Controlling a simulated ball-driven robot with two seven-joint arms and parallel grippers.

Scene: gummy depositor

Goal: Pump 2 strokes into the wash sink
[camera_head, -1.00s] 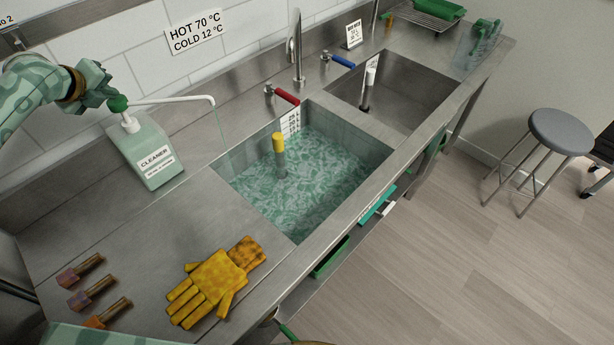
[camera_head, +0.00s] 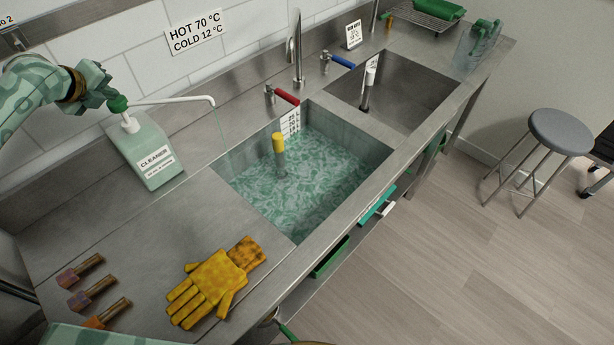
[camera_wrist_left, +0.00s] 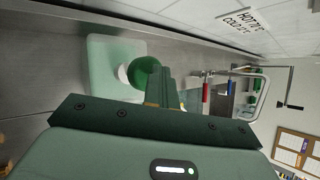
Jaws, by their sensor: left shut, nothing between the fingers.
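The cleaner bottle (camera_head: 147,150) stands upright on the counter left of the wash sink. Its green pump head (camera_head: 118,103) and long white spout (camera_head: 175,100) point over the sink's left side, and a thin stream hangs below the spout tip. The wash sink (camera_head: 345,142) holds greenish water, with a yellow-topped standpipe (camera_head: 279,143) standing in it. My left gripper (camera_head: 108,94) is shut and empty, its fingertips at the pump head, seemingly touching it. In the left wrist view the green pump head (camera_wrist_left: 144,72) shows just beside the shut fingers. My right gripper is not seen.
A yellow glove (camera_head: 213,287) and several brown-handled tools (camera_head: 88,295) lie on the front counter. The red-handled tap (camera_head: 284,97) and the blue-handled tap (camera_head: 340,62) stand behind the sinks. An empty second sink (camera_head: 410,90) is to the right.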

